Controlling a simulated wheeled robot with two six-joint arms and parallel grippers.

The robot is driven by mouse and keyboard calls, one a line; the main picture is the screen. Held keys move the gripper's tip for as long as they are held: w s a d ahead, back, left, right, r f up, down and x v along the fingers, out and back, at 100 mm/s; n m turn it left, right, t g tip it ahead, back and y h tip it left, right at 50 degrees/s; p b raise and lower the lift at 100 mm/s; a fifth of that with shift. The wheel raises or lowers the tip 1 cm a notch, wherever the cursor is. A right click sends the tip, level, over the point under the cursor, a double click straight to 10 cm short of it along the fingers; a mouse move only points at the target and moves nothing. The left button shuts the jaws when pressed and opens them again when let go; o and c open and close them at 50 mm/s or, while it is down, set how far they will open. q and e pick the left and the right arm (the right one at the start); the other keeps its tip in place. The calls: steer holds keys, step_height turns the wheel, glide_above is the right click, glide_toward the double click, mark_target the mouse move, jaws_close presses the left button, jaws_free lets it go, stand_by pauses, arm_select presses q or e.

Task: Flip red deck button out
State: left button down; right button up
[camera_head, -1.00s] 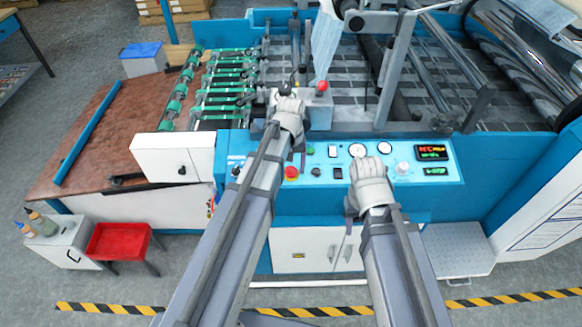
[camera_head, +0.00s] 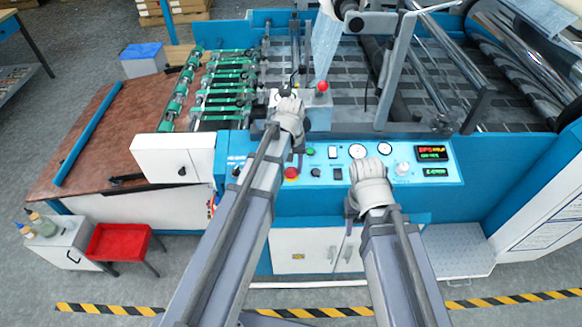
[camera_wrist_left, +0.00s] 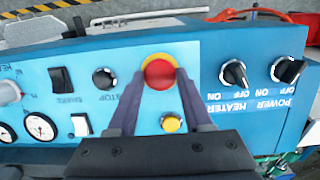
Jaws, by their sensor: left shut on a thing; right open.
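A red button (camera_head: 291,173) with a yellow ring is on the blue control panel; it also shows in the left wrist view (camera_wrist_left: 159,71), above a small yellow button. My left gripper (camera_wrist_left: 160,85) has one finger on each side of this red button and is shut on it. In the head view my left arm hides most of that hand. A second red button (camera_head: 322,86) stands on a grey box on the deck behind, apart from my fingers. My right gripper (camera_head: 350,210) is open and empty in front of the panel; its fingertips are hardly visible.
Black knobs labelled power and heater (camera_wrist_left: 235,73) sit beside the held button. Gauges (camera_head: 357,151) and a lit display (camera_head: 431,153) are farther right on the panel. Green rollers (camera_head: 220,98) lie behind. A red stool (camera_head: 105,241) stands at lower left.

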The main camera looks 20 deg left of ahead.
mark_target(291, 172)
arm_select(q)
steer(key=shift+s+r+p, duration=0.15)
steer(key=shift+r+p, duration=0.6)
steer(key=shift+f, duration=0.15)
steer(key=shift+c, duration=1.5)
jaws_free()
step_height(291, 172, up, 8)
steer(key=p, duration=0.7)
steer(key=shift+p, duration=0.35)
steer(key=shift+f, duration=0.1)
